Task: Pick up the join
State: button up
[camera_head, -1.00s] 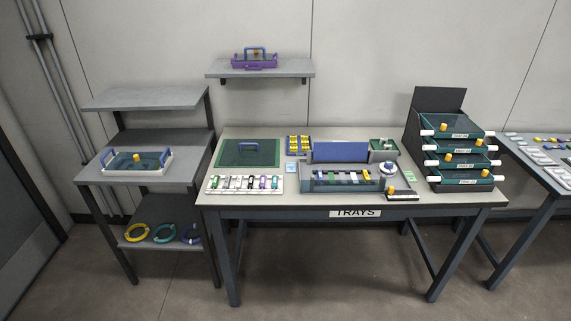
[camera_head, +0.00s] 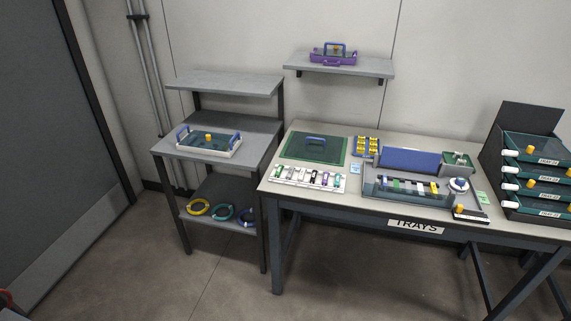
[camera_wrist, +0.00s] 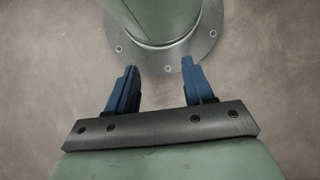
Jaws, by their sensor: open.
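I cannot tell which piece is the join at this size. A grey fixture (camera_head: 412,200) on the table holds a row of small coloured pieces (camera_head: 408,187), with a blue panel (camera_head: 410,159) standing behind it. To its left, a white rack (camera_head: 275,174) holds several coloured clips (camera_head: 310,177). My gripper (camera_wrist: 160,78) shows only in the wrist view.
A stack of trays (camera_head: 538,170) stands at right. A side stand (camera_head: 209,169) bears a handled tray (camera_head: 184,151), with coloured rings (camera_head: 222,212) below. A wall shelf holds a purple carrier (camera_head: 333,57).

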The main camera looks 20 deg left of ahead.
jog(key=w+a+r+t, duration=0.1)
jog(key=w+a, duration=0.1)
jog(key=w, duration=0.6)
jog(key=w+a+r, duration=0.2)
jog(key=w, duration=0.6)
notch_tip(320, 180, up, 52)
jog(key=f+t, duration=0.1)
jog(key=t, duration=0.5)
send_over(279, 169)
notch_tip(279, 169, down, 13)
jog(key=shift+s+f, duration=0.1)
jog(key=shift+s, duration=0.05)
jog(key=shift+c, duration=0.5)
